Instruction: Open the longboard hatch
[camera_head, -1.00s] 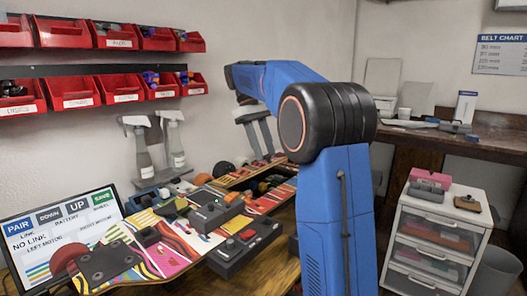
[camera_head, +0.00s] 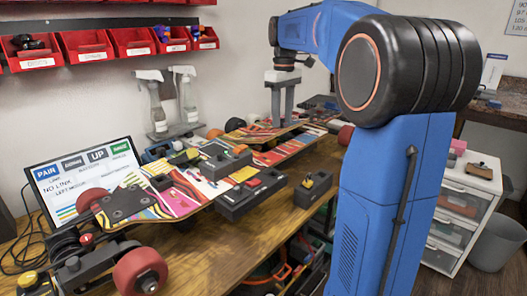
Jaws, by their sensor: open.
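The longboard (camera_head: 180,199) lies on the wooden bench, running from the near left to the far right, with a colourful striped deck and red wheels. A colourful panel (camera_head: 250,135) on its far part looks slightly raised above the deck; I cannot tell for sure whether it is the hatch lid. My gripper (camera_head: 283,122) points straight down over this panel, with two grey fingers apart and nothing seen between them. Its tips are at or just above the panel; contact is unclear.
Dark control boxes (camera_head: 250,191) sit along the board's near side. A screen (camera_head: 85,175) stands at the left, and spray bottles (camera_head: 152,100) stand behind. Red bins (camera_head: 88,45) hang on the wall. A white drawer unit (camera_head: 465,205) is at the right.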

